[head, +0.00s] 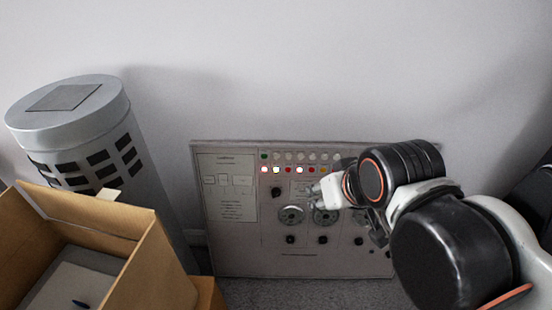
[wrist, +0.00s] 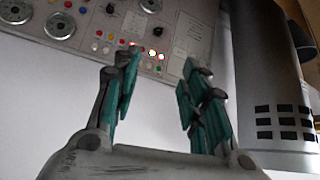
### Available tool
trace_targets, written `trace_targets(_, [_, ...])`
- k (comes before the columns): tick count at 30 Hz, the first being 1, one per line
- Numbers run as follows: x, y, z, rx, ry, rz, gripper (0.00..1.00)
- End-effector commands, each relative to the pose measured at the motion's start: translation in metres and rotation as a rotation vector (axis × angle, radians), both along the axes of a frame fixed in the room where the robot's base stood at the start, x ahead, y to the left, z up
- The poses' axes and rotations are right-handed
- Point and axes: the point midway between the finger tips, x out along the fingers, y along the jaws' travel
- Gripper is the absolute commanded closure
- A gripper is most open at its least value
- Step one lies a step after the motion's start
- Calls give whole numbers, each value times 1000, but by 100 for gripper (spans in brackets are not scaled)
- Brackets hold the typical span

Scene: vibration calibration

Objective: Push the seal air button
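The control panel (head: 225,240) leans upright against the wall and carries rows of small coloured buttons and lights (head: 288,169), several of them lit. The same row (wrist: 140,52) shows in the wrist view beyond my fingers. The button labels are too small to read, so I cannot tell which is the seal air button. My gripper (wrist: 163,62) has its two teal-lined fingers spread apart with nothing between them. It is in front of the panel; I see no clear contact. In the head view my arm covers the panel's right part, and the fingertips are not clear.
Large round dials (head: 291,214) and black knobs sit below the buttons. A grey cylinder with dark slots (head: 68,125) stands left of the panel. An open cardboard box (head: 160,262) stands at the front left. Bare wall rises above the panel.

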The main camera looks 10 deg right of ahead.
Motion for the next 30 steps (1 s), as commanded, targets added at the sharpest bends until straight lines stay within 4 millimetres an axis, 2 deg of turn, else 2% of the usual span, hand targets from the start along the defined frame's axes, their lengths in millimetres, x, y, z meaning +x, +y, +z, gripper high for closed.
trace_targets(1, [0,0,0,0,0,0,71])
trace_targets(5, [0,0,0,0,0,0,100])
trace_targets(30, [0,0,0,0,0,0,100])
